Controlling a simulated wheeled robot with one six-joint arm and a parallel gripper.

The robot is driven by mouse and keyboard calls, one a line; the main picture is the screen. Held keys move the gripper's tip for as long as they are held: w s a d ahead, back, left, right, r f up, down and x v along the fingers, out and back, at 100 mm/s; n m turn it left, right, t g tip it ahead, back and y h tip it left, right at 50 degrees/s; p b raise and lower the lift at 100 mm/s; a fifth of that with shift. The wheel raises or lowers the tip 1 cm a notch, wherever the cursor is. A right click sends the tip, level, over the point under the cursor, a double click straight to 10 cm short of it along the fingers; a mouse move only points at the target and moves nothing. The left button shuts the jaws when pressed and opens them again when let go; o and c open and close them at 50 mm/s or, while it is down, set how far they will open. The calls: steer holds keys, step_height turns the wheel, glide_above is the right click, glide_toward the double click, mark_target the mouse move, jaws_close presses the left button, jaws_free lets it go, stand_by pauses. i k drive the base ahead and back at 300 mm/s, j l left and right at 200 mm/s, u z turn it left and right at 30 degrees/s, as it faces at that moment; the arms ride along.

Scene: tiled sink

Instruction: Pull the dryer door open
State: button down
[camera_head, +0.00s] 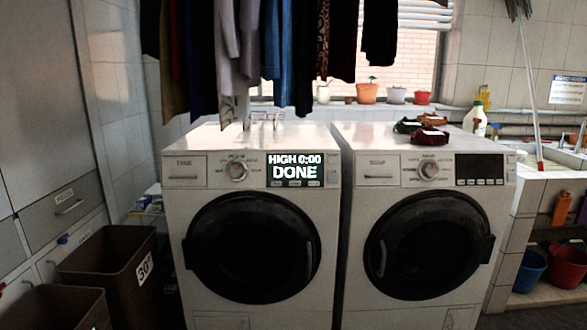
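Two white front-loading machines stand side by side; no readable label tells which is the dryer. The left machine (180,215) has a lit display (294,170) reading "HIGH 0:00 DONE". Its round dark door (250,248) is shut, with a vertical handle (310,258) on the right side. The right machine (350,200) has a dark display (479,169). Its round dark door (430,245) is also shut, with a handle (381,258) on the left side. My gripper is not in view.
Brown bins (110,262) stand at the left by a grey cabinet (45,190). Clothes (240,55) hang above the left machine. Small red and green items (430,120) lie on the right machine. A tiled sink (560,178) with buckets (530,270) beneath is at the right.

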mark_target(268, 259)
steer(key=i+u, duration=0.4)
steer(key=i, duration=0.6)
